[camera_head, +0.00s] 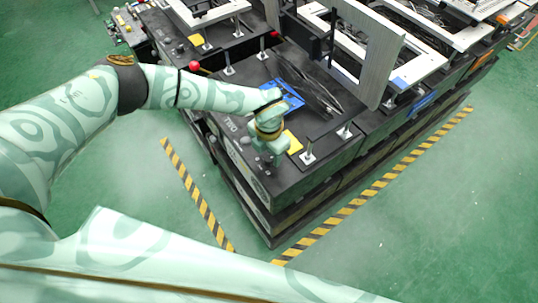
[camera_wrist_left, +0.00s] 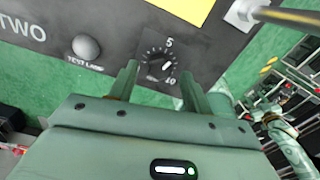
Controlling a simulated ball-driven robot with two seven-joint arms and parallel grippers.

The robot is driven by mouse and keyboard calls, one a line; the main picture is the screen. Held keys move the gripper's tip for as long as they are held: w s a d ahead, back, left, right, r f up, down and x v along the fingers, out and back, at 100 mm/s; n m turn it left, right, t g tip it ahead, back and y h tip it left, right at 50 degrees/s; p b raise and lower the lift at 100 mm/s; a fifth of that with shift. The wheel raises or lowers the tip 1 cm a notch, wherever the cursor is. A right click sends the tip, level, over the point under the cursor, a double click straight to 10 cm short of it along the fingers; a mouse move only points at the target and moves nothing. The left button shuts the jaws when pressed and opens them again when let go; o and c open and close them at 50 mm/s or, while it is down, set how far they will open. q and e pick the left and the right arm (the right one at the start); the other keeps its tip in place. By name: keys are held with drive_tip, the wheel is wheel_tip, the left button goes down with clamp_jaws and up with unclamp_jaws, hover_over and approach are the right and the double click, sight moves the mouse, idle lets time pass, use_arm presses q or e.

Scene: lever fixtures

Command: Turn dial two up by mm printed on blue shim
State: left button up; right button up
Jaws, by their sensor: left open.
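The black dial (camera_wrist_left: 158,62) sits on a dark panel marked TWO, with 5 and 10 printed on its scale. A white pointer mark shows on it, but I cannot read its exact setting. My left gripper (camera_wrist_left: 158,73) is open, with one fingertip on each side of the dial; I cannot tell whether they touch it. In the head view my left gripper (camera_head: 269,151) is over the front of the black bench and hides the dial. A flat blue piece (camera_head: 292,99) lies on the bench top, partly behind my arm; no number is legible on it. My right gripper is out of view.
A round grey TEST LAMP (camera_wrist_left: 86,46) sits left of the dial. A grey upright panel (camera_head: 374,45) rises behind. Green floor with striped tape (camera_head: 200,200) is clear in front.

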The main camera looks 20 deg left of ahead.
use_arm(q)
drive_tip(key=shift+s+f, duration=0.1)
drive_tip(key=shift+f, duration=0.65)
drive_tip(key=c, duration=0.9)
drive_tip(key=shift+c, duration=0.5)
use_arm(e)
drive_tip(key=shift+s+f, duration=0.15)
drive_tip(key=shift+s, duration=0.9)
